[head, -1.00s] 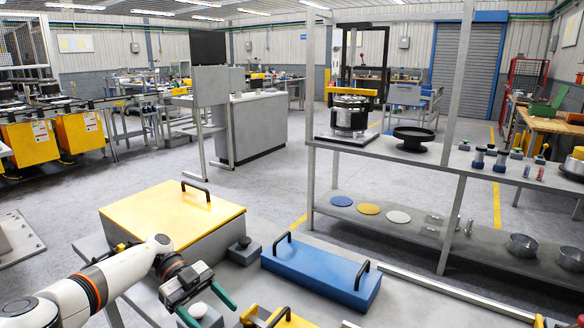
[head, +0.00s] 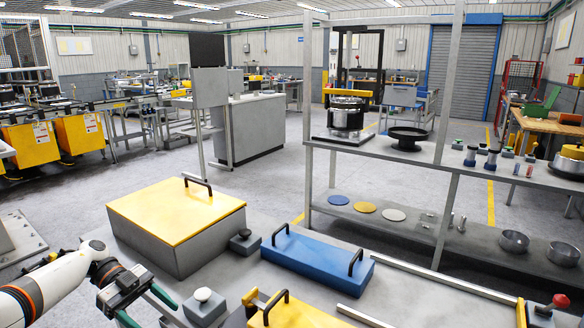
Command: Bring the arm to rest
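My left arm comes in from the lower left in the head view. Its gripper (head: 146,305) has green fingertips that stand apart, with nothing between them. It hangs at the front left, left of a grey block with a white knob (head: 204,305) and in front of the yellow-lidded grey box (head: 177,225). My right gripper and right arm are not in view.
A blue block with two black handles (head: 317,258) lies on the grey table (head: 398,296). A yellow handled piece (head: 290,313) is at the front edge. A red-knobbed block (head: 556,308) stands lower right. A shelf (head: 440,158) with discs and bowls stands behind.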

